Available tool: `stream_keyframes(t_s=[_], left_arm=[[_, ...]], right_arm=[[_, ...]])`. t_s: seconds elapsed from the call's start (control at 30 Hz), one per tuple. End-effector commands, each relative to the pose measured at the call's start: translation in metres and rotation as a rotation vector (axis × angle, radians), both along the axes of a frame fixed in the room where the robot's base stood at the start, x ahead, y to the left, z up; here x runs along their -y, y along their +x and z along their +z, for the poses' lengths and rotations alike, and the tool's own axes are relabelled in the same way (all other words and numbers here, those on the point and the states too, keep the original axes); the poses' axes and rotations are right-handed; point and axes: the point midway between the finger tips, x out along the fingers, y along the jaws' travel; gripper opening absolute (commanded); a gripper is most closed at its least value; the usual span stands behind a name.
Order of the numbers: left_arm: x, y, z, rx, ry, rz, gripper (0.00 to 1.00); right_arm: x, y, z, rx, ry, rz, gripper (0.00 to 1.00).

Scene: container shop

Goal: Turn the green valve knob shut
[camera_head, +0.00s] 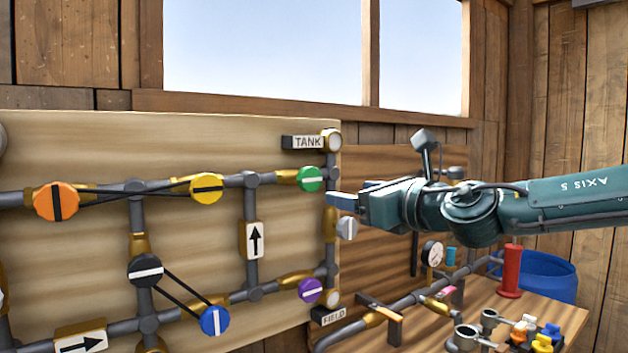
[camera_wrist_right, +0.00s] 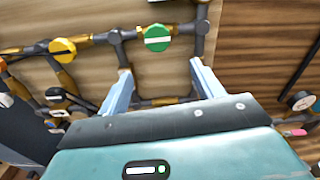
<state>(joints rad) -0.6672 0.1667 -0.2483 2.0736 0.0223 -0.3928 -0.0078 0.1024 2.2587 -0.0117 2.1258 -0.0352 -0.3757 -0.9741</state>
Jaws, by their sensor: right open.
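The green valve knob (camera_head: 310,178) is a round disc with a white bar, on the upper pipe near the board's right edge. The bar lies roughly level, along the pipe. The knob also shows in the right wrist view (camera_wrist_right: 157,38), above and between the finger tips. My right gripper (camera_head: 350,193) is just right of and slightly below the knob in the head view. Its pale blue fingers (camera_wrist_right: 160,70) are spread with nothing between them, and appear apart from the knob. My left gripper is in neither view.
Yellow (camera_head: 206,188), orange (camera_head: 56,201), black (camera_head: 146,271), blue (camera_head: 214,320) and purple (camera_head: 310,290) knobs share the board. A grey knob (camera_head: 346,228) sits below my right gripper. A workbench (camera_head: 490,302) with pipes and a red cylinder (camera_head: 510,270) stands at right.

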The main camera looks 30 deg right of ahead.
Motion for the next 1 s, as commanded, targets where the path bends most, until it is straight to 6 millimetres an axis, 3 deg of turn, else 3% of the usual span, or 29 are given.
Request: stream_keyframes(t_s=[0.17,0.37,1.0], left_arm=[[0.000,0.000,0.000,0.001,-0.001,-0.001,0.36],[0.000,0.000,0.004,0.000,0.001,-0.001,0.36],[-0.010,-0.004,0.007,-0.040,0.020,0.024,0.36]], right_arm=[[-0.006,-0.002,0.012,0.020,-0.067,0.001,0.66],[-0.008,0.012,0.012,0.018,-0.069,0.000,0.66],[-0.021,0.105,0.012,0.019,-0.066,0.000,0.66]])
